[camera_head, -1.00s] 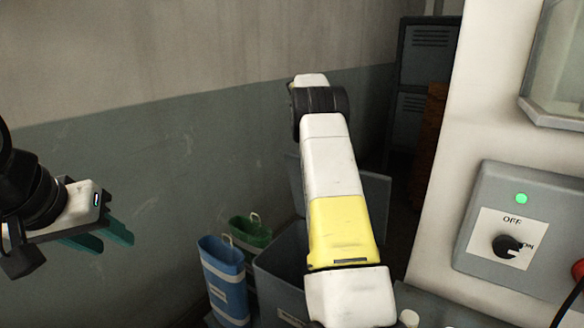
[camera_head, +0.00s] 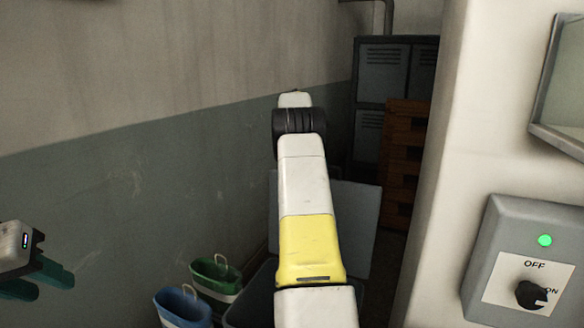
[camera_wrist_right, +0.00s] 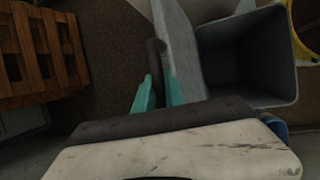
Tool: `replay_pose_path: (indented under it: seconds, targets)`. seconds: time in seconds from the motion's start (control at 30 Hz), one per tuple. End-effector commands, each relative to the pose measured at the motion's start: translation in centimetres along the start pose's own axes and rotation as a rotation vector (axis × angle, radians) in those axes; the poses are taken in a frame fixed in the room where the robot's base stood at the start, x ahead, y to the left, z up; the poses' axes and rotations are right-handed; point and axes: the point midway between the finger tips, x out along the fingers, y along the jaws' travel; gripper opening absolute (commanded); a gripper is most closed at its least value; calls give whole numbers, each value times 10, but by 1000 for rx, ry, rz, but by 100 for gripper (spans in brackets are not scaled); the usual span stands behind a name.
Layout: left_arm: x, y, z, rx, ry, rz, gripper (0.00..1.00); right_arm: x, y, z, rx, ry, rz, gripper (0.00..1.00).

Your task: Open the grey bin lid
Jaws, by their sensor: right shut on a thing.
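The grey bin (camera_head: 248,304) stands low in the head view, mostly hidden behind my right arm. Its grey lid (camera_head: 351,218) stands raised behind it, showing to the right of that arm. In the right wrist view the bin (camera_wrist_right: 272,48) is open and its inside looks empty. The lid (camera_wrist_right: 181,42) stands at its left side. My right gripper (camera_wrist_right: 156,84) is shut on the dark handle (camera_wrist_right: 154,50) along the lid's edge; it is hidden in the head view. My left gripper (camera_head: 36,281) hangs open and empty at the left edge, well away from the bin.
A green bin (camera_head: 216,277) and a blue bin (camera_head: 183,306) stand left of the grey one. Grey lockers (camera_head: 385,72) and a brown wooden stack (camera_head: 404,160) stand behind. A switch box (camera_head: 528,262) with a green light is on the right wall.

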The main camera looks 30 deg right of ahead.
Motion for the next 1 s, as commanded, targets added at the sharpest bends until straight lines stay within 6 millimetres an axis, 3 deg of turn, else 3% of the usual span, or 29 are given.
replay_pose_path:
  seconds: [0.17, 0.2, 0.3, 0.67, 1.0]
  targets:
    - [0, 0, 0, 0, 0, 0, 36, -1, -1, -4, -3, 6, 1, 0]
    - [0, 0, 0, 0, 0, 0, 36, -1, -1, -4, -3, 6, 1, 18]
    - [0, 0, 0, 0, 0, 0, 36, -1, -1, -3, -3, 4, 0, 36]
    - [0, 0, 0, 0, 0, 0, 36, -4, 0, -1, 0, 1, 1, 36]
    - [0, 0, 0, 0, 0, 0, 36, -58, 0, -3, -1, 3, 3, 36]
